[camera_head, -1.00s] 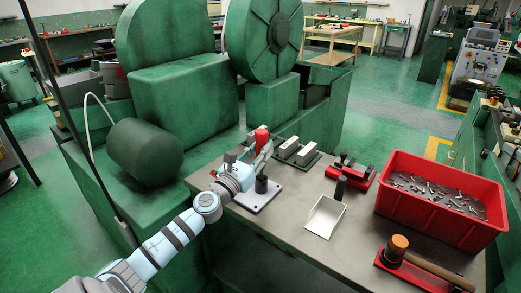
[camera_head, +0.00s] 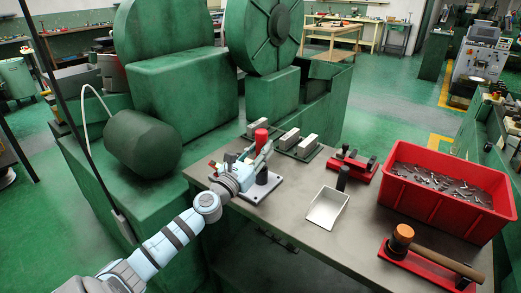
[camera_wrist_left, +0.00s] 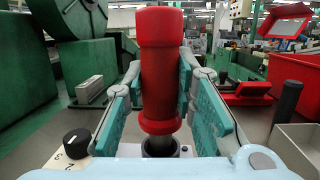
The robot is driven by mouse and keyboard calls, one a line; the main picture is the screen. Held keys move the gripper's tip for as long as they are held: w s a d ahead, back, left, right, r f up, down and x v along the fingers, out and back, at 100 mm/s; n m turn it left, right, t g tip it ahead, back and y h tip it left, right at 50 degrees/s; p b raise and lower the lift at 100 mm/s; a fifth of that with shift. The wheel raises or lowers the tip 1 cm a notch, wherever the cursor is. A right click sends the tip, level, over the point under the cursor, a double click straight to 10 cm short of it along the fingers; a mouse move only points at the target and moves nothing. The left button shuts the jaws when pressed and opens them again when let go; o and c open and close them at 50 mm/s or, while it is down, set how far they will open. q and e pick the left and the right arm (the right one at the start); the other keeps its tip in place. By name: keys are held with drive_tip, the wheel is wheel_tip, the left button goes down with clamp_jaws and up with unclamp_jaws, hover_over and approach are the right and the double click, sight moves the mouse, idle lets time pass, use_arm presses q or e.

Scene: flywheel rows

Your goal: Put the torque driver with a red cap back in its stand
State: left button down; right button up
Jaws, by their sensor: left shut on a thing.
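The torque driver with a red cap (camera_head: 261,138) is upright in my left gripper (camera_head: 256,156). In the left wrist view its red body (camera_wrist_left: 161,70) stands between the two teal fingers, which are shut on it. Its stand (camera_head: 268,188) is a pale plate with a black post, near the table's left end, directly below the driver. In the left wrist view the driver's dark lower end meets the stand's round black holder (camera_wrist_left: 182,150); how deep it sits cannot be told. My right gripper is not in view.
Pale blocks (camera_head: 290,138) lie behind the stand. A red rack (camera_head: 352,165), a white tray (camera_head: 328,208), a red bin of metal parts (camera_head: 437,210) and a mallet (camera_head: 402,236) are to the right.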

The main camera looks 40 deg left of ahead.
use_arm(q)
drive_tip(key=shift+r, duration=0.1)
drive_tip(key=c, duration=1.2)
unclamp_jaws()
drive_tip(key=shift+c, duration=0.2)
drive_tip(key=shift+s, duration=0.2)
drive_tip(key=v, duration=1.1)
drive_tip(key=shift+s, duration=0.3)
drive_tip(key=shift+d, duration=0.1)
